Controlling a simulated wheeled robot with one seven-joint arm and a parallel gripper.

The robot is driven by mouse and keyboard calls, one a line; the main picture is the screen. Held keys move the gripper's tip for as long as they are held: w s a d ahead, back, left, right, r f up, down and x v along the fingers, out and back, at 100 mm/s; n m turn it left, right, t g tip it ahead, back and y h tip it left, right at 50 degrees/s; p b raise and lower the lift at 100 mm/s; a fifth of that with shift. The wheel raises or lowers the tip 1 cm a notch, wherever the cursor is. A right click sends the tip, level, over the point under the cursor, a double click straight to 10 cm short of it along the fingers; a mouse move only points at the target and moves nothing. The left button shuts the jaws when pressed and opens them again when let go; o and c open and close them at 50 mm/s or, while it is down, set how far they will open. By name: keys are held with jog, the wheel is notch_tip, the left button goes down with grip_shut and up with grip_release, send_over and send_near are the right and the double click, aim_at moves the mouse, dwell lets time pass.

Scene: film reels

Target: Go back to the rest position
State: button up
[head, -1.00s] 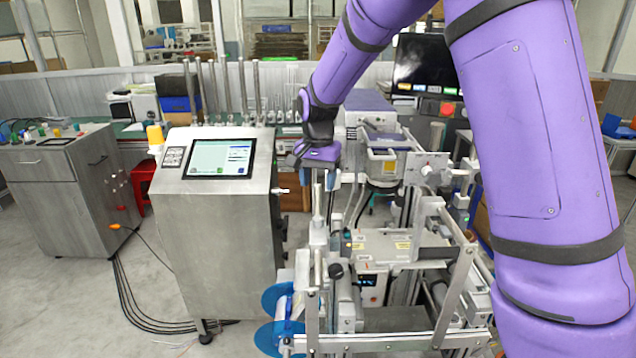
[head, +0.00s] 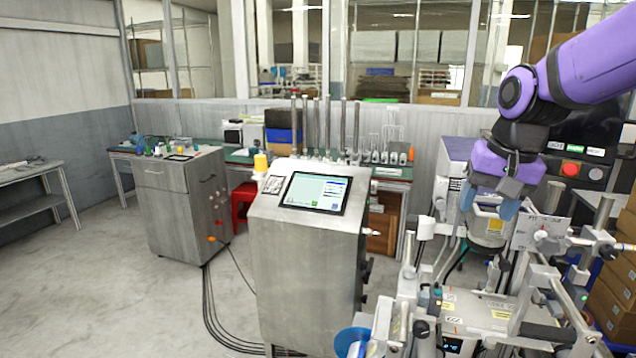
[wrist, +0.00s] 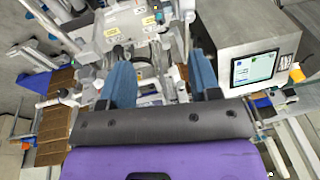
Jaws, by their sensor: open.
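My gripper (head: 489,207) is at the right of the head view, on my purple arm, above the machine with metal rails and knobs (head: 480,308). Its two blue fingers point down and stand apart with nothing between them. In the wrist view the open fingers (wrist: 163,82) also show a clear gap, with the machine below them. A blue reel (head: 350,341) shows in part at the bottom edge of the head view, beside the machine.
A steel cabinet with a screen (head: 315,192) stands left of the machine. A second grey cabinet (head: 180,205) is farther left, with cables on the floor. Cardboard boxes (head: 617,300) are stacked at the right edge. The floor at left is clear.

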jog(key=s+d+n+t, duration=0.1)
jog(key=s+n, duration=0.1)
jog(key=s, duration=0.7)
jog(key=s+d+r+n+t, duration=0.1)
jog(key=s, duration=0.8)
jog(key=shift+d+r+n+t+h, duration=0.3)
jog(key=shift+n+t+h, duration=0.1)
jog(key=shift+c, duration=0.2)
